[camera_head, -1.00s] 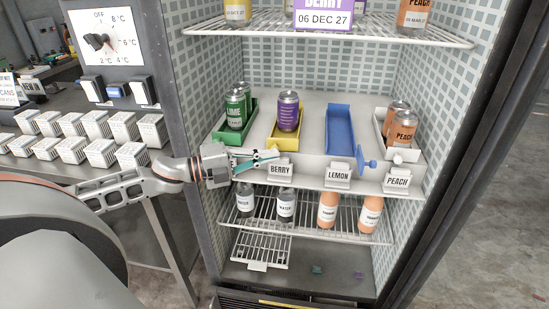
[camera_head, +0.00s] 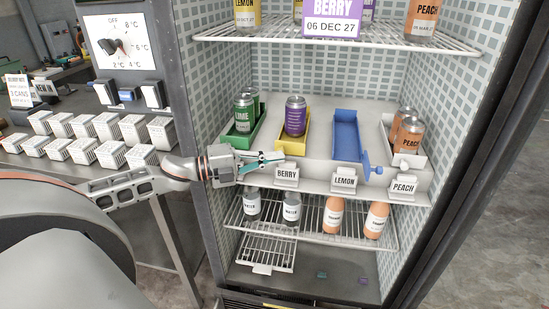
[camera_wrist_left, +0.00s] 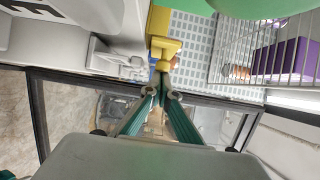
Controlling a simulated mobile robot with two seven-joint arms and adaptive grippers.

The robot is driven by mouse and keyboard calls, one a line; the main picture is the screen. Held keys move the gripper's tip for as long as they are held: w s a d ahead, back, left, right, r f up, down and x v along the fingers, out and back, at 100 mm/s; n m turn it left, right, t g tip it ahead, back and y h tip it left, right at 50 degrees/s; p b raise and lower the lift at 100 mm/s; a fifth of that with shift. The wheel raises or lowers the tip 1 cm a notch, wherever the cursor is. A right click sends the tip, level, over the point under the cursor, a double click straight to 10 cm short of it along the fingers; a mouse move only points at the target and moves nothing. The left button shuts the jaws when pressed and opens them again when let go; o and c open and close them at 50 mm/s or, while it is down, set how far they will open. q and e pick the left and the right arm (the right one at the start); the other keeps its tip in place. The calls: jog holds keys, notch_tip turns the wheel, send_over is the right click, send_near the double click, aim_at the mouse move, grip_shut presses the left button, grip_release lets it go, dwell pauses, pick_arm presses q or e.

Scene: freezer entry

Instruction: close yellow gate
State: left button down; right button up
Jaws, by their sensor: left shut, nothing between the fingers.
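The yellow tray (camera_head: 293,147) stands on the fridge's middle shelf and holds a purple can (camera_head: 295,115). In the left wrist view a yellow gate piece (camera_wrist_left: 165,47) with a small round knob (camera_wrist_left: 163,65) is just beyond the fingertips. I cannot tell whether the tips touch the knob. The gripper partly hides the tray's front in the head view.
A green tray (camera_head: 239,138) with green cans stands to the left. An empty blue tray (camera_head: 345,135) has a blue knob sticking out at its front right. A white tray (camera_head: 419,160) holds peach cans. Bottles stand on the wire shelf (camera_head: 310,228) below.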

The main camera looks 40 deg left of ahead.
pick_arm(q)
jog(key=shift+w+a+r+y, duration=0.35)
jog(key=shift+w+a, duration=0.1)
jog(key=shift+a, duration=0.2)
notch_tip(320, 180, up, 9)
jog(key=d, duration=0.1)
jog(key=shift+s+r, duration=0.2)
jog(key=shift+s, duration=0.2)
jog(key=shift+d, duration=0.15)
jog(key=shift+s, duration=0.1)
